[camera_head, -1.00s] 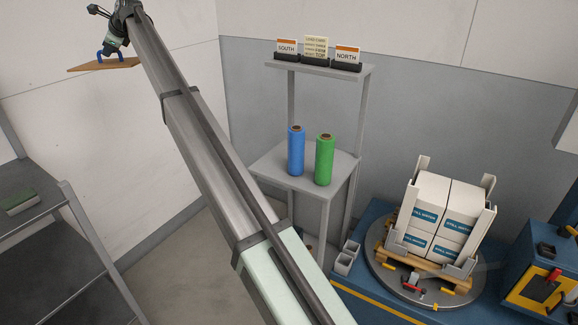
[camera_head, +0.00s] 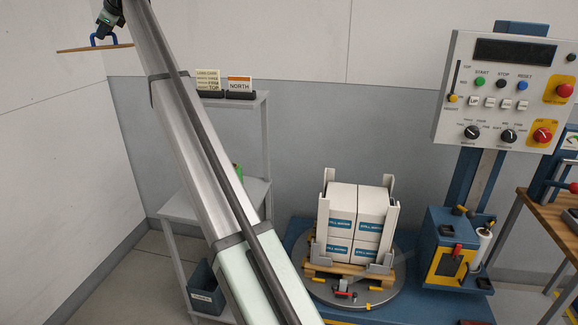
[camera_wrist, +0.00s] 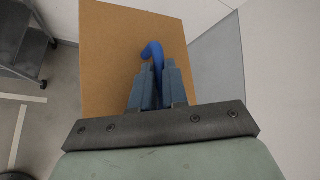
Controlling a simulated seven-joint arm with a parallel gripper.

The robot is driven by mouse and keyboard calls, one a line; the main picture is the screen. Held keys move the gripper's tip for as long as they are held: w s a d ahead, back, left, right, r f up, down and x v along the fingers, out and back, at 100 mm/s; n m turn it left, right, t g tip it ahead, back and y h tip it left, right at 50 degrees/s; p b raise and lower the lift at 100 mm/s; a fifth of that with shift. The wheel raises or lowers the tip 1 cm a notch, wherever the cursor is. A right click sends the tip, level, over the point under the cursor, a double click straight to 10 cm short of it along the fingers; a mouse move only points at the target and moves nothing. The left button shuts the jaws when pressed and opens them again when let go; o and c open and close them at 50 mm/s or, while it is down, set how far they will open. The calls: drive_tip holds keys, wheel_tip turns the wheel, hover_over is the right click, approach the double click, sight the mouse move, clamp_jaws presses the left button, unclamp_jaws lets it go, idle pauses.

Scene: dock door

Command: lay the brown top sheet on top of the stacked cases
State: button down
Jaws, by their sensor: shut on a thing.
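The brown top sheet (camera_head: 80,49) hangs high at the upper left of the head view, seen nearly edge-on, with a blue handle (camera_head: 103,38) on top. In the wrist view the sheet (camera_wrist: 110,55) lies flat beyond the fingers. My gripper (camera_wrist: 158,75) is shut on the blue handle and holds the sheet in the air. The stacked white cases (camera_head: 357,213) stand on a wooden pallet (camera_head: 325,270) on a round turntable (camera_head: 350,293), at the lower middle right. Light corner posts stand around the stack. The sheet is well away from the cases, to the upper left.
A grey shelf (camera_head: 262,130) with signs such as NORTH (camera_head: 240,84) stands between the sheet and the cases, partly behind my arm. A control panel (camera_head: 505,90) on a blue column and a yellow-fronted blue unit (camera_head: 447,258) stand right of the stack.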

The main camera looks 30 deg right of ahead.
drive_tip(key=s+d+r+m+h, duration=0.15)
drive_tip(key=s+d, duration=0.25)
drive_tip(key=d, duration=0.9)
drive_tip(key=s+d+r+m+t+h, duration=0.1)
drive_tip(key=s+d+r, duration=0.15)
drive_tip(key=d, duration=1.05)
drive_tip(key=s+d+r+m+h, duration=0.15)
drive_tip(key=s+d, duration=0.25)
drive_tip(key=d, duration=0.9)
drive_tip(key=s+d+f, duration=0.5)
drive_tip(key=d+f, duration=0.3)
drive_tip(key=d, duration=0.3)
drive_tip(key=s+d+f, duration=0.4)
drive_tip(key=d+f, duration=0.5)
drive_tip(key=d, duration=0.2)
drive_tip(key=n+y, duration=0.2)
hover_over(360, 199)
wheel_tip(360, 199, down, 52)
drive_tip(key=shift+w+d+f, duration=0.1)
drive_tip(key=shift+f, duration=0.15)
drive_tip(key=c, duration=1.1)
unclamp_jaws()
